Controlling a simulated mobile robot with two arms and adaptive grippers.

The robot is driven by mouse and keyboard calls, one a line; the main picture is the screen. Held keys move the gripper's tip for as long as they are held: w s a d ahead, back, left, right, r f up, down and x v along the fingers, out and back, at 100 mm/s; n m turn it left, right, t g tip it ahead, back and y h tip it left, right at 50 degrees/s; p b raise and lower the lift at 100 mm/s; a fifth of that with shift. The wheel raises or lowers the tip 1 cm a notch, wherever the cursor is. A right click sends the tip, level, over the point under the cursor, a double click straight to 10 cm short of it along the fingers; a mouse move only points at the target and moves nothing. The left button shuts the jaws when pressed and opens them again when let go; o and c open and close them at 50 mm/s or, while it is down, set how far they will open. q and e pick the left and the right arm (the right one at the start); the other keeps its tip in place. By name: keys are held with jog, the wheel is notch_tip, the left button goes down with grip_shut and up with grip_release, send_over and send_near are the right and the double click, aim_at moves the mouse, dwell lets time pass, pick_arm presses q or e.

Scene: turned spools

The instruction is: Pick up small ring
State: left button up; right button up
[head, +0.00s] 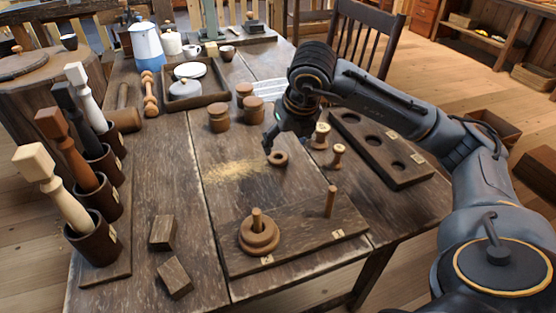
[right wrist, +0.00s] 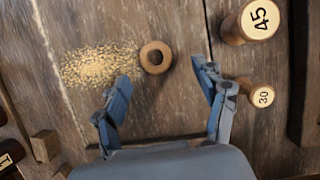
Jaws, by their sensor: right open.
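The small ring (head: 278,158) is a brown wooden ring lying flat on the table beside a patch of sawdust. It also shows in the right wrist view (right wrist: 156,57), with its hole facing up. My right gripper (head: 274,142) is above and close to the ring in the head view. In the right wrist view my right gripper (right wrist: 166,76) is open and empty, with its fingers spread to either side and the ring a little beyond and between the tips. My left gripper is not in view.
Two spools (head: 321,135) (head: 338,156) stand right of the ring; the smaller one, marked 30 (right wrist: 262,97), is close to the right finger. A peg board (head: 300,238) with stacked rings (head: 258,236) lies in front. A board with holes (head: 380,150) is at right.

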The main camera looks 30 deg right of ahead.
aim_at(280, 153)
jog(key=x, duration=0.5)
jog(key=shift+s+a+f+b, duration=0.1)
jog(key=shift+a+b, duration=0.2)
jog(key=shift+a, duration=0.05)
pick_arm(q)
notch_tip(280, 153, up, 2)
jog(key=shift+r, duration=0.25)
pick_arm(e)
jog(key=c, duration=0.9)
